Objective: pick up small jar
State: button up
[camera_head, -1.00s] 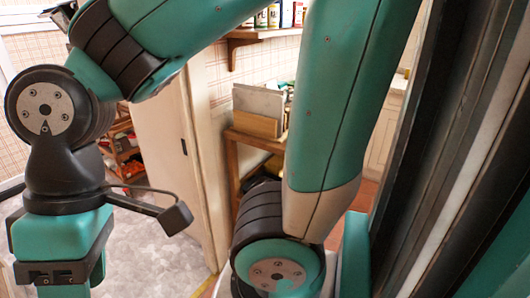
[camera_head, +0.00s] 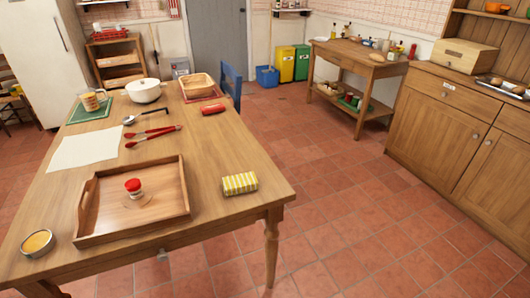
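A small jar (camera_head: 134,188) with a red lid stands upright in a wooden tray (camera_head: 86,226) on the near part of a wooden table. Its lid is bright red and its body looks clear or pale. My gripper and arm are not in view now, so I cannot see whether the gripper is open or shut.
On the table (camera_head: 237,207) are a yellow-striped packet (camera_head: 239,183) right of the tray, a round tin (camera_head: 37,243) left of it, red tongs (camera_head: 153,136), a white pot (camera_head: 144,91) and a basket (camera_head: 197,86). Open tiled floor (camera_head: 330,215) lies to the right.

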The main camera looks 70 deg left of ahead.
aim_at(134, 187)
jog(key=u, duration=2.95)
jog(key=k, duration=0.35)
jog(key=u, duration=0.95)
jog(key=i, duration=1.45)
jog(key=z, duration=0.75)
